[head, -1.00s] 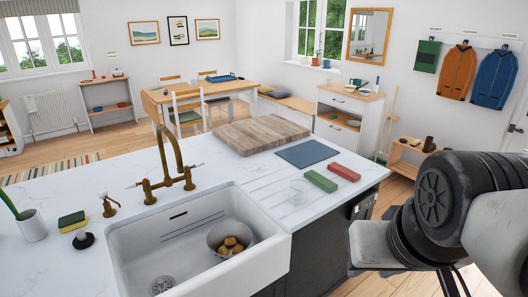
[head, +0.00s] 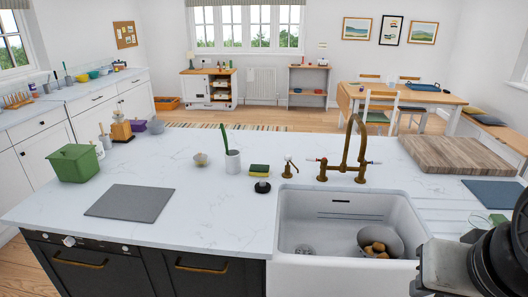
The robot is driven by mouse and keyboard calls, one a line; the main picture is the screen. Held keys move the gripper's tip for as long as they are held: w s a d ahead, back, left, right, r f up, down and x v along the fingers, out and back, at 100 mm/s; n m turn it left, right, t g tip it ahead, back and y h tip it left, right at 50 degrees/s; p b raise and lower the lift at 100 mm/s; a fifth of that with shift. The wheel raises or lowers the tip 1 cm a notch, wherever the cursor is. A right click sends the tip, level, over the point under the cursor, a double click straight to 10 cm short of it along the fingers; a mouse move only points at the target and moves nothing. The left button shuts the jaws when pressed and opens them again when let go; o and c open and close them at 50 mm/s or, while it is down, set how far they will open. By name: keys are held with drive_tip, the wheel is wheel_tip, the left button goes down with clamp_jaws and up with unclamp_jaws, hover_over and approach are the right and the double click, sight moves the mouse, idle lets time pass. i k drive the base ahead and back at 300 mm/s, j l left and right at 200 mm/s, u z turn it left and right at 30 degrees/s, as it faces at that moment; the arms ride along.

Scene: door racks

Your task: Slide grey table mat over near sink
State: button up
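A flat grey mat (head: 130,203) lies on the white island counter, left of the sink and close to the counter's front edge. The white sink (head: 340,221) is set into the counter to the right, with bare counter between it and the mat. A blue-grey mat (head: 495,193) lies on the far right of the sink, by the wooden board. Part of my arm shows at the lower right corner. My gripper is out of view, so its fingers are hidden.
A green lidded bin (head: 75,164) stands just behind the grey mat's left side. A cup with a plant (head: 232,162), a sponge (head: 260,170) and a black stopper (head: 262,187) stand left of the brass tap (head: 345,150). The counter between mat and sink is clear.

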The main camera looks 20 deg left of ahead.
sight(131, 203)
drive_tip(key=u, duration=1.9)
drive_tip(key=i+j+z, duration=0.15)
drive_tip(key=z, duration=0.3)
drive_tip(key=i+j+z, duration=0.1)
drive_tip(key=z, duration=0.35)
drive_tip(key=i+j+z, duration=0.15)
drive_tip(key=j, duration=0.25)
drive_tip(key=i+j+z, duration=0.1)
drive_tip(key=j, duration=0.3)
drive_tip(key=i+j+z, duration=0.15)
drive_tip(key=j, duration=0.25)
drive_tip(key=i+j+z, duration=0.1)
drive_tip(key=j, duration=0.45)
drive_tip(key=i+j, duration=0.1)
drive_tip(key=j, duration=0.45)
drive_tip(key=i+j, duration=0.1)
drive_tip(key=j, duration=0.4)
drive_tip(key=i+j, duration=0.1)
drive_tip(key=j, duration=0.4)
drive_tip(key=i+j, duration=0.1)
drive_tip(key=j, duration=0.45)
drive_tip(key=i+j+z, duration=0.1)
drive_tip(key=j, duration=0.4)
